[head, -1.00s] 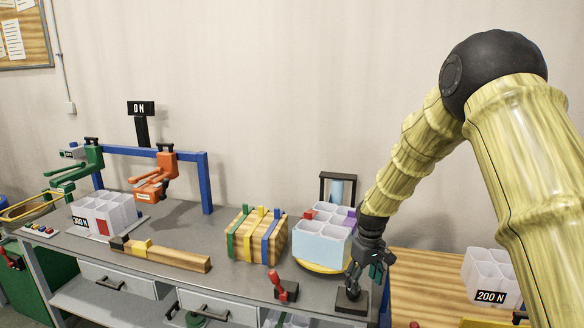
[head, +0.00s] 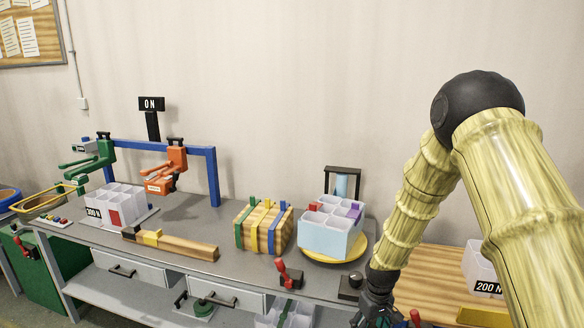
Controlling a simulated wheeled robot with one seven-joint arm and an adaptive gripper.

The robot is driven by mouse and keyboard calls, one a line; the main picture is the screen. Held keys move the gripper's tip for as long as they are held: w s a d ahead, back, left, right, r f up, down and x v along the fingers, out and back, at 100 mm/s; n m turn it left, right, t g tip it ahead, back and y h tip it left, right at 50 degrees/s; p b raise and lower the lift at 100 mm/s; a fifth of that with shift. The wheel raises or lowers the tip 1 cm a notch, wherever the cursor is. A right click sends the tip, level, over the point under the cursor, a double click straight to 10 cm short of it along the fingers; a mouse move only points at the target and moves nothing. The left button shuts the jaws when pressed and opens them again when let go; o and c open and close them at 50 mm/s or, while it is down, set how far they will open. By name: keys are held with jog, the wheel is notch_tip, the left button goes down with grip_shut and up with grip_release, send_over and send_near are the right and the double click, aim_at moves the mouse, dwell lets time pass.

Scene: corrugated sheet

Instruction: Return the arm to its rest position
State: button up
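My arm (head: 415,200) comes in from the right side of the head view and bends down at a dark elbow joint. My gripper (head: 372,312) is at the bottom edge, in front of the bench's front right corner. Its fingers are dark and partly cut off by the frame, so their opening does not show clearly. I see no object in it.
The grey bench (head: 205,236) holds a strapped wooden block (head: 264,228), a light blue compartment box (head: 326,236) on a yellow turntable, a white divided bin (head: 116,203) and a wooden bar (head: 180,246). A red-handled lever (head: 286,275) stands near the front edge.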

jog(key=s+f+m, duration=0.1)
jog(key=s+f, duration=0.8)
jog(key=s, duration=0.5)
jog(key=s+f+m, duration=0.2)
jog(key=s+f, duration=0.7)
jog(key=s, duration=0.5)
jog(key=s+m, duration=0.1)
jog(key=s, duration=1.1)
jog(key=shift+s+r, duration=0.2)
